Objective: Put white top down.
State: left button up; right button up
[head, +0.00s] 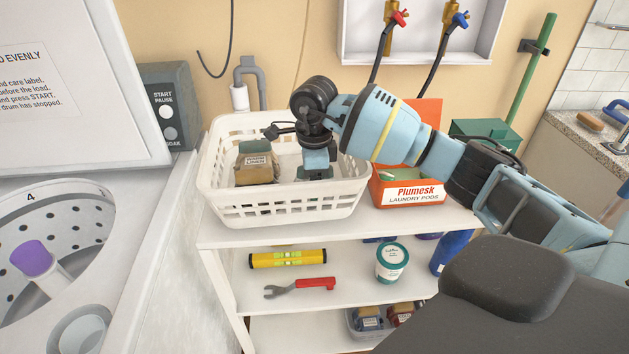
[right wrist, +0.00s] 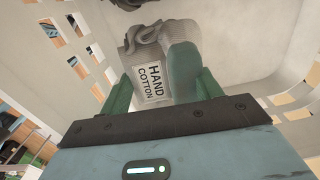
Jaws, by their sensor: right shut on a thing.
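A pale grey-white folded cloth (right wrist: 150,45) with a "HAND COTTON" label, which looks like the white top, sits between the green fingers of my right gripper (right wrist: 165,82) in the right wrist view. The right gripper is shut on it. In the head view the right gripper (head: 317,168) points down inside the white basket (head: 290,210), and the cloth is mostly hidden by it. Whether the cloth touches the basket floor I cannot tell. My left gripper is not in view.
A tan labelled bundle (head: 256,166) lies in the basket's left part. An orange laundry pods box (head: 410,190) stands right of the basket. A yellow level (head: 287,259), a red wrench (head: 300,287) and a white-teal tub (head: 392,262) are on the shelf below. An open washer drum (head: 85,215) is at left.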

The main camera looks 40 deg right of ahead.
jog(key=o, duration=1.4)
jog(key=shift+f, duration=0.35)
